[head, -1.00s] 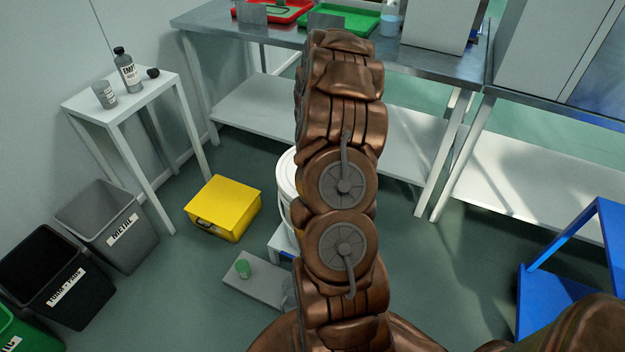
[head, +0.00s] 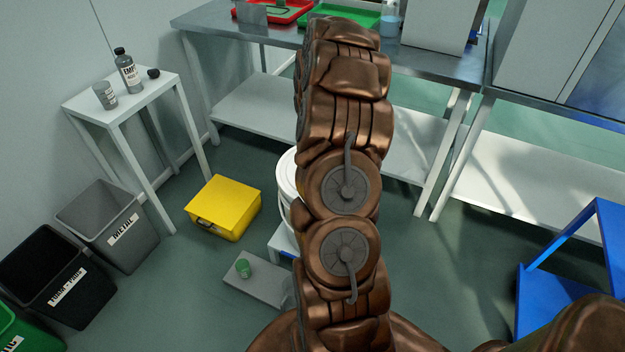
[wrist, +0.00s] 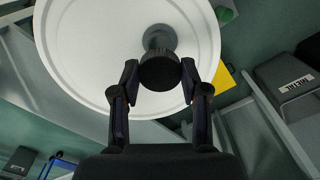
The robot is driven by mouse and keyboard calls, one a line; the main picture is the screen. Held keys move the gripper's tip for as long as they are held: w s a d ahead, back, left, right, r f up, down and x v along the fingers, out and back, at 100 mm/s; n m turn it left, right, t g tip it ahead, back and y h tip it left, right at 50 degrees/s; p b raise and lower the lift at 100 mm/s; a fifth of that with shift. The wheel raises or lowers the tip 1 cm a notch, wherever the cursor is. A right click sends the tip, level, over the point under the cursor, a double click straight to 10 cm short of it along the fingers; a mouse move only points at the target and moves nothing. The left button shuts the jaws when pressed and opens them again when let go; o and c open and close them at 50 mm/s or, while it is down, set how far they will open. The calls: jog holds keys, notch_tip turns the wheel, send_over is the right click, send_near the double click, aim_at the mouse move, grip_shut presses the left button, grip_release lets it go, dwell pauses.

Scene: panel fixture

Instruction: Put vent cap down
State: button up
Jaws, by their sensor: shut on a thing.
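My gripper (wrist: 160,76) is shut on the vent cap (wrist: 159,70), a black round cap with a ridged side, held between its two dark fingers. Behind the cap in the wrist view is a white round lid (wrist: 90,60) with a raised rim. A grey round stub (wrist: 157,37) stands near the middle of the lid, partly covered by the cap. I cannot tell whether cap and stub touch. In the head view my arm hides the gripper and cap, and only the left edge of a white drum (head: 287,180) shows.
A white side table (head: 90,104) holds a bottle, a grey cup and a small black object. A yellow case (head: 224,205) and labelled bins (head: 112,225) stand on the floor. A steel bench (head: 275,36) is behind, and a blue step frame (head: 560,295) is at right.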

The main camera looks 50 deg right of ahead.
jog(key=shift+r, duration=0.5)
